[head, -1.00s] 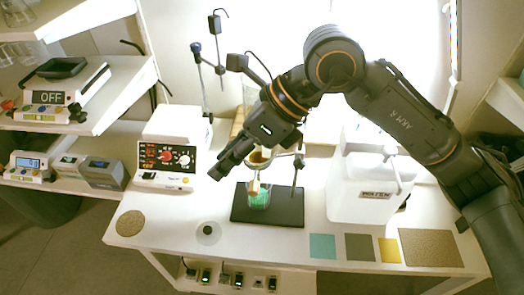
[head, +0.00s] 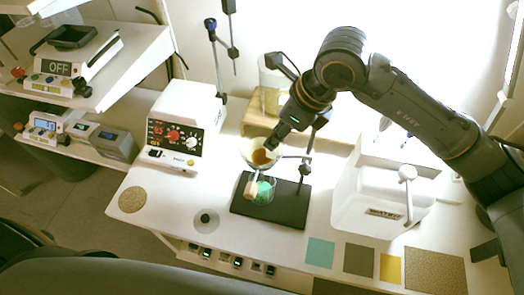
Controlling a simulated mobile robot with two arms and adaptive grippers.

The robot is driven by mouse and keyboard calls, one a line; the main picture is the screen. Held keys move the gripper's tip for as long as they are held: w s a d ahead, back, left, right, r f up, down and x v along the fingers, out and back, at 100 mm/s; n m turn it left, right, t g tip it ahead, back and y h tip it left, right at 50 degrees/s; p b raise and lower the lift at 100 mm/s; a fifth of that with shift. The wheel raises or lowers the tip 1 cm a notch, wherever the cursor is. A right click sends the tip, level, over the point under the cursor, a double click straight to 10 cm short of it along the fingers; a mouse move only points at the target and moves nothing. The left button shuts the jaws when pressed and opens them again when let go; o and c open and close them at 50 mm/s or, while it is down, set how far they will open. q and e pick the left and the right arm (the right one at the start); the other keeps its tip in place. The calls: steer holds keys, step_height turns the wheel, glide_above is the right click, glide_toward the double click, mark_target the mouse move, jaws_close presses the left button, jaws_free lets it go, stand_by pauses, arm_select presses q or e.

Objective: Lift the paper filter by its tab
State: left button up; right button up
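The paper filter (head: 252,149) is a pale cone with brown matter inside, held above a small beaker (head: 263,190) with green contents. A pale tan piece (head: 250,186) hangs at the beaker's left side; I cannot tell whether it is the filter's tab. My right gripper (head: 273,142) points down at the filter's right rim, overlapping it in the head view. Its fingertips are small and dark, so contact and opening are unclear. My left gripper is not in view.
The beaker stands on a black base plate (head: 291,214) with a clamp stand (head: 304,170). Colored squares, including a teal one (head: 320,252), line the front edge.

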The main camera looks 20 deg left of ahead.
mark_target(262, 154)
steer(key=shift+a+f, duration=0.1)
steer(key=shift+f, duration=0.25)
steer(key=shift+p+x, duration=1.1)
steer(key=shift+x, duration=0.15)
steer(key=shift+w+x, duration=0.25)
steer(key=shift+x, duration=0.9)
steer(key=shift+f, duration=0.25)
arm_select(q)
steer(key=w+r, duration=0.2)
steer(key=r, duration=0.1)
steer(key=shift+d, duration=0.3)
arm_select(e)
jaws_close()
